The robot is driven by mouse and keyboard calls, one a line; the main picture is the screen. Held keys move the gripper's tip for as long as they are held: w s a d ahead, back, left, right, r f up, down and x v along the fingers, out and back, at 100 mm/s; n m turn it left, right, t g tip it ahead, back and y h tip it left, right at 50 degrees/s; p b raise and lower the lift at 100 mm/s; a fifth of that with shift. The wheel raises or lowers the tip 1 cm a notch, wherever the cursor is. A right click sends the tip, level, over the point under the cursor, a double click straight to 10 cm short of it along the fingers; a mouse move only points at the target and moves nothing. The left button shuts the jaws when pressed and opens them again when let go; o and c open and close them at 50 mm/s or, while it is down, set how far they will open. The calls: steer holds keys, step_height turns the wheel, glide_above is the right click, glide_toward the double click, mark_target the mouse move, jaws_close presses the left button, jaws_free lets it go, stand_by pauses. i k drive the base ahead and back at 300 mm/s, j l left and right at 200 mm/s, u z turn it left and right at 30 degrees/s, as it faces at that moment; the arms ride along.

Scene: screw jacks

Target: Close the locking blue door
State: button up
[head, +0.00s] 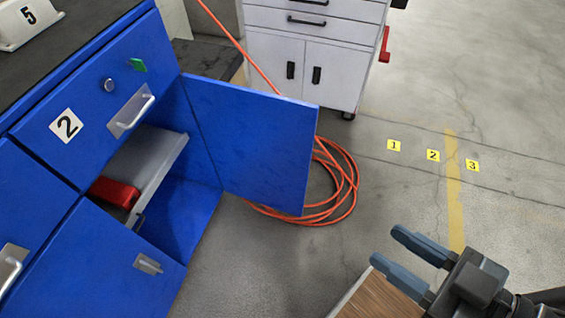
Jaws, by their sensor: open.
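A blue door (252,142) stands swung wide open at the right side of the blue cabinet (70,262). It sticks out over the floor, and its flat face shows no handle. The compartment beside it is open, with a grey shelf (160,165) and a red object (114,192) inside. A neighbouring blue front at lower left carries a small metal latch (148,264). My gripper (384,248) is at the lower right, its two grey-blue fingers apart and empty. It is well to the right of the door and touches nothing that I can see.
An orange cable (345,185) lies coiled on the floor just behind the door. A white tool cabinet (315,55) stands at the back. A wood-topped thing (376,298) lies beside my gripper, partly hidden. Floor at right with yellow markers (433,155) is clear.

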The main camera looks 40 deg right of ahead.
mark_target(260, 144)
steer(key=k+l+u, duration=0.15)
steer(key=l, duration=0.25)
steer(key=k+l+u, duration=0.2)
steer(key=l, duration=0.25)
steer(key=k+l+u, duration=0.15)
steer(key=l, duration=0.2)
steer(key=k+l+u, duration=0.2)
steer(key=l, duration=0.2)
steer(key=l+u, duration=0.15)
steer(key=l, duration=0.4)
steer(key=l+u, duration=0.2)
steer(key=l, duration=0.3)
steer(key=k+l+u, duration=0.15)
steer(key=l, duration=0.4)
steer(key=l+u, duration=0.15)
steer(key=l, duration=0.35)
steer(key=k+l+u, duration=0.15)
steer(key=l, duration=0.35)
steer(key=l+u, duration=0.4)
steer(key=l, duration=1.45)
steer(key=i, duration=0.1)
